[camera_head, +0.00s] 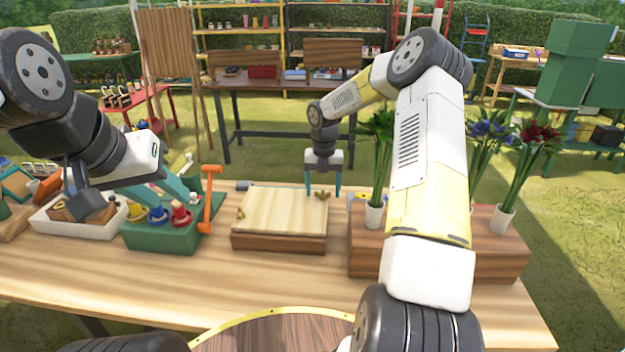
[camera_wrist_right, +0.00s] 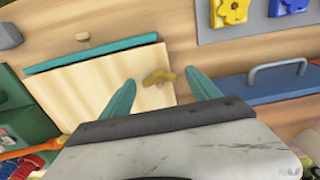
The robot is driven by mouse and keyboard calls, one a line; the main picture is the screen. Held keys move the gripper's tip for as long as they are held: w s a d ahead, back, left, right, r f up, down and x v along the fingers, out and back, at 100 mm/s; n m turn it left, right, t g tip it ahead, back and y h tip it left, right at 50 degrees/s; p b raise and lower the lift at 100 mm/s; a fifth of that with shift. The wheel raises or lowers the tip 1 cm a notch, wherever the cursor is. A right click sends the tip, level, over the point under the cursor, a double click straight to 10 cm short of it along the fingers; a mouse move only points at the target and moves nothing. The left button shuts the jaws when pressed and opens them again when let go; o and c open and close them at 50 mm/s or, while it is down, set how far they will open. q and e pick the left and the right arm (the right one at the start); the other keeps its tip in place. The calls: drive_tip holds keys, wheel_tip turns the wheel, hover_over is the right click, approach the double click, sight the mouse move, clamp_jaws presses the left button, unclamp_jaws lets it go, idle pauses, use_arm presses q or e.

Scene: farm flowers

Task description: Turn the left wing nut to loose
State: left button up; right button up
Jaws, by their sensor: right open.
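A wooden press with a pale top board (camera_head: 280,210) lies on the table. Its left wing nut (camera_head: 240,213) is brass-coloured and stands at the board's left edge. The right wing nut (camera_head: 322,195) is at the right edge. My right gripper (camera_head: 323,188) is open, pointing down at the right wing nut.
The green box (camera_head: 165,238) with coloured spools and an orange handle (camera_head: 211,200) stands left of the press. A white tray (camera_head: 75,228) is further left. A wooden planter (camera_head: 480,250) with flowers stands right. The table front is clear.

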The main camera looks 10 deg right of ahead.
wheel_tip(320, 180, up, 8)
drive_tip(key=shift+f, duration=0.1)
idle(0.4)
